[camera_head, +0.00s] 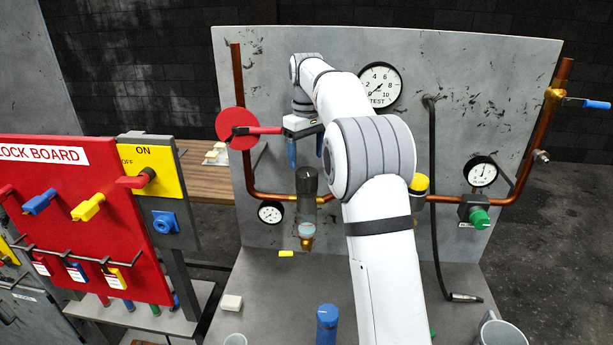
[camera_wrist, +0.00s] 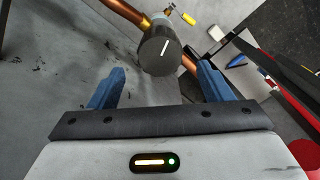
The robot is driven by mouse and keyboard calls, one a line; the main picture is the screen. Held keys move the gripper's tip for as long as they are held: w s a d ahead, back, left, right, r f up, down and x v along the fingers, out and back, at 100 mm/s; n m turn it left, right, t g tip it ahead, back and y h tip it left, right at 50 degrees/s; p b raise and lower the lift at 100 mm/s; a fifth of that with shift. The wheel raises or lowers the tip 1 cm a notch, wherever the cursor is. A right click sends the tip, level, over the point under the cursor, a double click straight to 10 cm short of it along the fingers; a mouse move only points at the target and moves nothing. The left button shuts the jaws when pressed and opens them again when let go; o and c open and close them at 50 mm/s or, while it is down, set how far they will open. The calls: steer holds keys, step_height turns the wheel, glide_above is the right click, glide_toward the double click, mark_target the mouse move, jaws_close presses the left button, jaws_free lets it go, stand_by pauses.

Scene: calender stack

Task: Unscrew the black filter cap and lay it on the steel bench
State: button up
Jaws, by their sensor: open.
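The black filter cap (camera_head: 306,181) sits on top of the clear filter bowl (camera_head: 306,215) on the copper pipe, in front of the grey panel. My gripper (camera_head: 305,152) is above the cap, with its blue fingers pointing down, apart from it. In the wrist view the cap (camera_wrist: 160,51) shows from above with a white line on its top, ahead of and between the open blue fingers (camera_wrist: 160,85). Nothing is between the fingers. The grey steel bench (camera_head: 275,300) lies below; my arm hides part of it.
A red disc with a red lever (camera_head: 237,128) is close left of my gripper. A small gauge (camera_head: 270,213) is left of the bowl. On the bench are a yellow block (camera_head: 286,254), a white block (camera_head: 231,302), a blue cylinder (camera_head: 327,322) and a grey mug (camera_head: 499,332). A black hose (camera_head: 433,190) hangs right.

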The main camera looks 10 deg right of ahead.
mark_target(307, 171)
steer(key=m, duration=0.5)
steer(key=shift+f+b, duration=1.7)
steer(key=shift+f, duration=1.8)
steer(key=c, duration=0.9)
steer(key=shift+r+p, duration=0.15)
steer(key=shift+p, duration=0.2)
steer(key=shift+n, duration=0.9)
steer(key=shift+n+p, duration=0.6)
steer(key=shift+n, duration=0.5)
